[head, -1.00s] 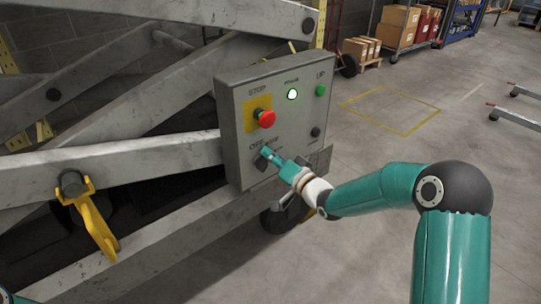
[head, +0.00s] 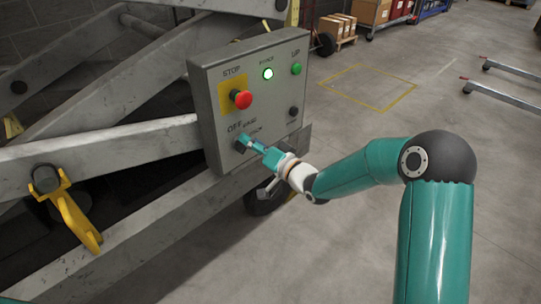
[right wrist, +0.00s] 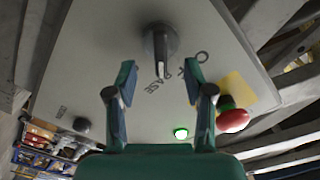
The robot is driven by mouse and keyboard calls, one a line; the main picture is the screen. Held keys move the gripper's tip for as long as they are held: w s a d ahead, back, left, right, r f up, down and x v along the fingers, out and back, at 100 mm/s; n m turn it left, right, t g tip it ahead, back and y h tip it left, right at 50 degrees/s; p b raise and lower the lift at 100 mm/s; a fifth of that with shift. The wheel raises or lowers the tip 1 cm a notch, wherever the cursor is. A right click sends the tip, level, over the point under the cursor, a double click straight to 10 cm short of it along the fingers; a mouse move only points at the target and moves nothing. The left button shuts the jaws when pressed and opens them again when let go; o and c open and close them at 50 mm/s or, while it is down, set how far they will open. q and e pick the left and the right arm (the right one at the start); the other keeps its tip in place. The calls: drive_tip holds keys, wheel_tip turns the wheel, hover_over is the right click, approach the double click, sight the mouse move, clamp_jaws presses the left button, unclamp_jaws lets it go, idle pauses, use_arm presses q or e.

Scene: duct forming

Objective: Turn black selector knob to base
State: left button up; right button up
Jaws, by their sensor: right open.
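The black selector knob (head: 239,147) sits low on the front of a grey control box (head: 207,105), under lettering that starts with OFF. In the right wrist view the knob (right wrist: 160,42) shows a pale pointer line toward the bottom of the picture, on the side of the lettering that seems to read BASE. My right gripper (head: 250,142) is close to the knob. Its two fingers (right wrist: 159,78) are spread, with a gap between them and the knob beyond the tips. No contact shows. My left gripper is not in view.
The box also carries a red stop button (head: 241,99) on a yellow plate, a lit green lamp (head: 268,73), a green UP button (head: 296,68) and a black button (head: 293,111). Grey lift beams (head: 100,150) and a yellow latch (head: 72,215) lie left.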

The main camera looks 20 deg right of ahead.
drive_tip(key=v, duration=1)
drive_tip(key=shift+a, duration=0.15)
